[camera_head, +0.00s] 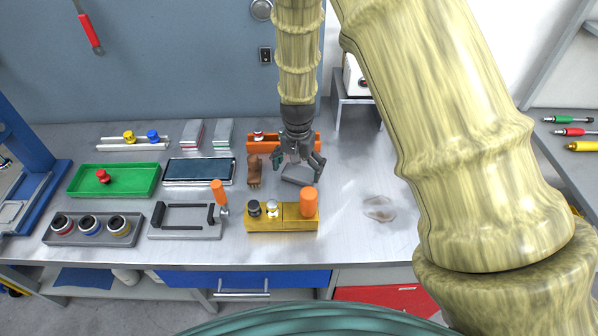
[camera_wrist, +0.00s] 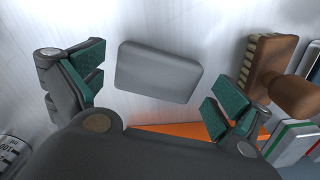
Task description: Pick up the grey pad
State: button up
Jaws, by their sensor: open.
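The grey pad (camera_wrist: 158,70) is a flat rounded rectangle lying on the metal bench top, slightly tilted in the wrist view. In the head view the grey pad (camera_head: 300,174) is partly hidden by the gripper. My gripper (camera_head: 299,162) points down over the pad, near the back of the bench. In the wrist view my gripper (camera_wrist: 158,88) is open, with its green-padded fingers on either side of the pad and apart from it. Nothing is between the fingers in its grasp.
A brown brush (camera_head: 254,171) lies close left of the pad. An orange holder (camera_head: 264,144) is behind, and a yellow block (camera_head: 283,224) with an orange cylinder is in front. A grey stand (camera_head: 354,98) is at back right. The bench right of the pad is mostly clear.

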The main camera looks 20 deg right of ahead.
aim_at(298, 174)
jog(key=shift+f, duration=0.8)
jog(key=c, duration=0.7)
jog(key=shift+r, duration=0.1)
jog(key=shift+r+b, duration=1.15)
jog(key=shift+r, duration=3.75)
